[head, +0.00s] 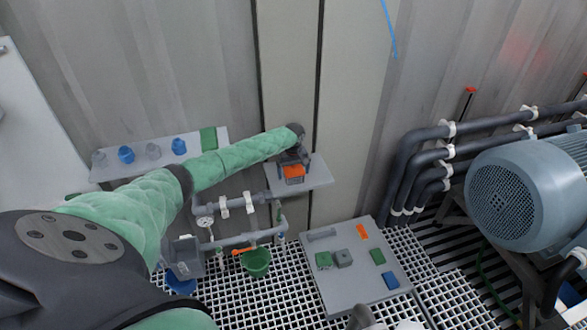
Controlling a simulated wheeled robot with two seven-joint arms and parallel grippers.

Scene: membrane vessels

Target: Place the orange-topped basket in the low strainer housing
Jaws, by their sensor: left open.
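The orange-topped basket (294,171) is on a small grey wall shelf (316,174) at the centre; only its bright orange top shows clearly. My left arm reaches across from the left, and its dark gripper (292,158) is right above and behind the orange top. The left gripper is open; the view is too small to tell whether its fingers touch the basket. A grey open box-like housing (186,258) sits low beside the pipes, perhaps the low strainer housing; I cannot be sure. My right gripper is not clearly in view.
Grey pipes with a gauge (205,221) and an orange-handled valve (245,249) run below the shelf. A green bucket (257,263) and blue bucket (181,281) stand below. A grey table (350,283) holds several small parts. A large motor (520,195) is at right.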

